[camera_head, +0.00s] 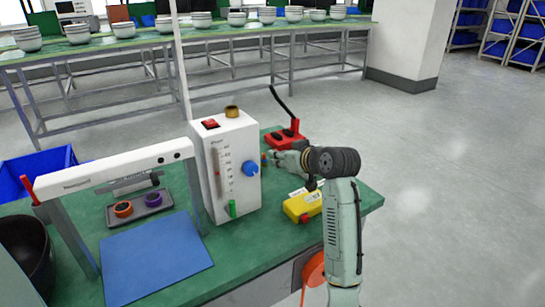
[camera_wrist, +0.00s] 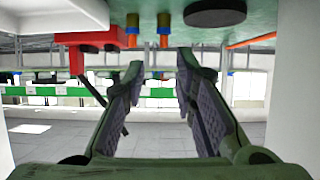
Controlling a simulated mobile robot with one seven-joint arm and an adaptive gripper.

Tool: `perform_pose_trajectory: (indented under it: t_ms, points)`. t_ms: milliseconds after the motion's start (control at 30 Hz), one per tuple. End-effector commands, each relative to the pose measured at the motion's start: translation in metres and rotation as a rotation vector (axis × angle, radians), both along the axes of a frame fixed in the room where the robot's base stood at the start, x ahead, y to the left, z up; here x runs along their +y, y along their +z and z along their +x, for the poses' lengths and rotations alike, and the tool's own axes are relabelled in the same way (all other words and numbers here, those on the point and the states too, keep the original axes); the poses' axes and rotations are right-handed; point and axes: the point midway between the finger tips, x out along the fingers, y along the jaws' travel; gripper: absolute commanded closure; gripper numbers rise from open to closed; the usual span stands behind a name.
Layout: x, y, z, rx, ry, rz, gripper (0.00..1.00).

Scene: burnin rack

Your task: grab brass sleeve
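The brass sleeve (camera_head: 232,111) is a short gold-coloured ring on top of the white instrument box (camera_head: 232,165), near its back edge. My gripper (camera_head: 270,158) is low beside the box's right side, below the sleeve's height and apart from it. In the wrist view my gripper (camera_wrist: 160,75) has its two fingers spread with nothing between them. I cannot make out the brass sleeve on the box in the wrist view.
A red device with a black lever (camera_head: 285,136) stands behind my gripper. A yellow box (camera_head: 302,206) lies in front of it. A grey tray (camera_head: 140,208) with two rings, a blue mat (camera_head: 155,258) and a white-topped frame (camera_head: 115,167) are left of the box.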

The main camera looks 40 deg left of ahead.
Motion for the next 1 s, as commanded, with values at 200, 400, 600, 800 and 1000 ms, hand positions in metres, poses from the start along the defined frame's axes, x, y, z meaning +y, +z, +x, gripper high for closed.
perform_pose_trajectory:
  t_ms: [200, 400, 600, 800, 1000]
  points:
    - [0.028, -0.015, 0.008, 0.013, 0.014, -0.013, 0.74]
    - [0.045, -0.025, 0.016, 0.011, 0.012, -0.009, 0.74]
    - [0.064, -0.030, 0.022, 0.012, 0.011, -0.011, 0.74]
    - [0.087, -0.043, 0.031, 0.011, 0.012, -0.011, 0.74]
    - [0.092, -0.048, 0.033, 0.009, 0.010, -0.009, 0.74]
